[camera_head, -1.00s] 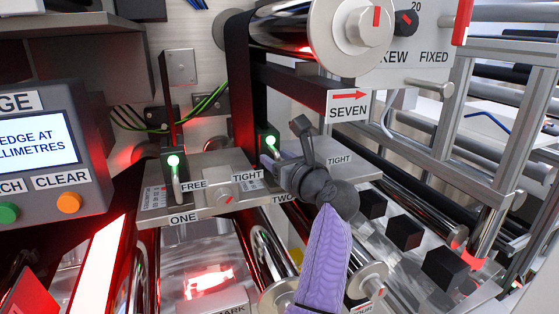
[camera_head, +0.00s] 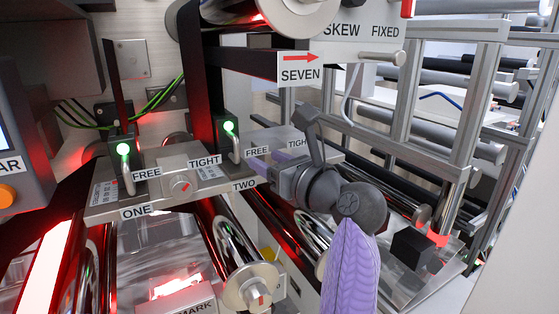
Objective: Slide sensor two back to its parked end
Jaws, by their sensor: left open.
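Sensor two (camera_head: 229,130) is a dark block with a green light and a bent metal handle (camera_head: 236,149). It stands at the left end of the rail section marked TWO (camera_head: 243,185), beside its FREE label (camera_head: 256,151). My left gripper (camera_head: 269,160) has purple fingers, spread apart with nothing visible between them. It is just right of the handle, apparently clear of it, in front of the rail. The gripper and wrist hide section two's clamp knob. The TIGHT label (camera_head: 298,143) shows behind. My right gripper is not in view.
Sensor one (camera_head: 123,151), also lit green, stands left on the same rail, with its knob (camera_head: 180,185) between FREE and TIGHT. A dark web runs up behind sensor two. Rollers (camera_head: 232,245) lie below the rail. The SEVEN plate (camera_head: 300,75) hangs above my gripper.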

